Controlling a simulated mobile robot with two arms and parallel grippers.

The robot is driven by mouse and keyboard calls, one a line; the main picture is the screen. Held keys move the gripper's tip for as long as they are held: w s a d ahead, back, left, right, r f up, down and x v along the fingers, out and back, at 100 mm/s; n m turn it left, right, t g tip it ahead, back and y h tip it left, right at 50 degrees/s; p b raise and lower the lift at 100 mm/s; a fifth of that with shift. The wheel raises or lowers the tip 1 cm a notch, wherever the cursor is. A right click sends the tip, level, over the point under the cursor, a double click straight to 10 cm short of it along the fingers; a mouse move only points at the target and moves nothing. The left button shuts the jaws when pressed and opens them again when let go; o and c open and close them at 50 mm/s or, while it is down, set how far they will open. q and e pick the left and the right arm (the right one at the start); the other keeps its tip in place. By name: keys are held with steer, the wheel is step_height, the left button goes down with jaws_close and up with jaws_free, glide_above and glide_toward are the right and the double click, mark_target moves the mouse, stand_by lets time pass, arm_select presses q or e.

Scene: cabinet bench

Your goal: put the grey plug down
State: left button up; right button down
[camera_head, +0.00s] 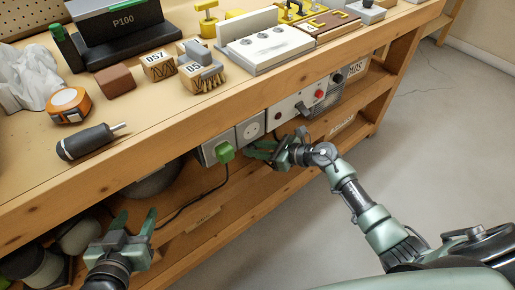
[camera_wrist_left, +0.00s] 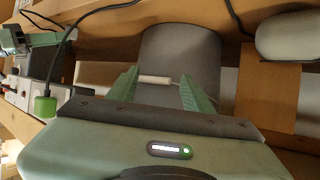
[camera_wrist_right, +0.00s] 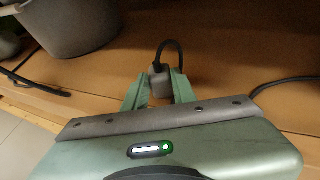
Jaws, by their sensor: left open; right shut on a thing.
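The grey plug (camera_wrist_right: 159,83) sits between the fingers of my right gripper (camera_wrist_right: 158,92) in the right wrist view, its dark cable looping up and away. My right gripper (camera_head: 262,151) is shut on it, in front of the bench's socket strip and over the lower shelf; the plug is not clearly visible in the head view. Whether the plug touches the shelf I cannot tell. My left gripper (camera_head: 135,227) is open at the lower left. In the left wrist view my left gripper (camera_wrist_left: 160,88) has a bucket's pale handle grip (camera_wrist_left: 155,80) showing beyond its fingers.
A green plug (camera_head: 224,152) is in the left socket; the round socket (camera_head: 251,130) beside it is empty. A grey bucket (camera_wrist_left: 182,55) stands on the lower shelf (camera_head: 184,240). A black cable (camera_head: 190,205) hangs below the green plug. Tools and blocks crowd the bench top.

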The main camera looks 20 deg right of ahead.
steer(key=c, duration=1.1)
jaws_free()
steer(key=shift+c, duration=0.2)
arm_select(q)
steer(key=shift+w+d+r, duration=0.1)
steer(key=shift+w+r, duration=0.2)
steer(key=shift+r, duration=0.1)
steer(key=shift+f, duration=0.1)
arm_select(e)
steer(key=shift+s+d+r+p, duration=0.25)
steer(key=shift+r+p, duration=0.15)
steer(key=shift+r, duration=0.05)
steer(key=shift+s+d+r+p, duration=0.2)
steer(key=shift+s+r+p, duration=0.05)
steer(key=shift+r+p, duration=0.15)
arm_select(q)
steer(key=s+a+f+g+y, duration=0.1)
steer(key=s+a+f+g, duration=0.1)
steer(key=s, duration=0.4)
steer(key=s+a+f+g+y+p, duration=0.1)
steer(key=s+a+f+g, duration=0.1)
steer(key=s+f+g, duration=0.3)
steer(key=shift+s+a+f+g, duration=0.3)
steer(key=shift+s+f, duration=0.35)
steer(key=shift+f, duration=0.15)
arm_select(e)
steer(key=v, duration=1)
steer(key=shift+s+d, duration=0.2)
